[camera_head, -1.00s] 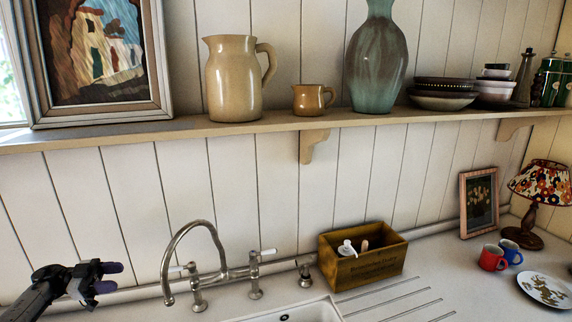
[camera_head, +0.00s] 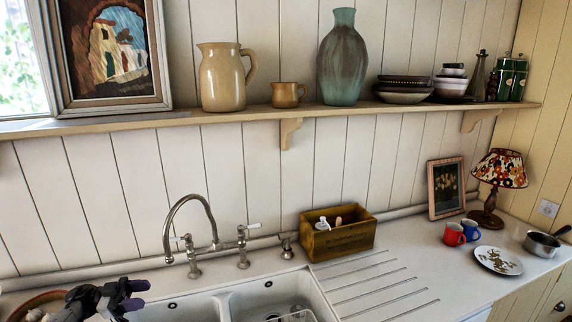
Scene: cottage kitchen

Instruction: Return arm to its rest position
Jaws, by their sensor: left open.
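My left gripper (camera_head: 127,296) is at the lower left of the head view, to the left of the tap and over the left end of the sink. Its dark fingers with purple tips point right. It is open, and I see nothing between the fingers. The rest of the left arm is mostly below the picture edge. My right gripper is not in view.
A tall curved tap (camera_head: 196,230) stands behind the white double sink (camera_head: 226,303). A wooden box (camera_head: 338,235), red mug (camera_head: 454,235), blue mug (camera_head: 470,231), plate (camera_head: 497,261), lamp (camera_head: 497,172) and saucepan (camera_head: 542,244) stand on the counter. A loaded shelf (camera_head: 230,119) runs above.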

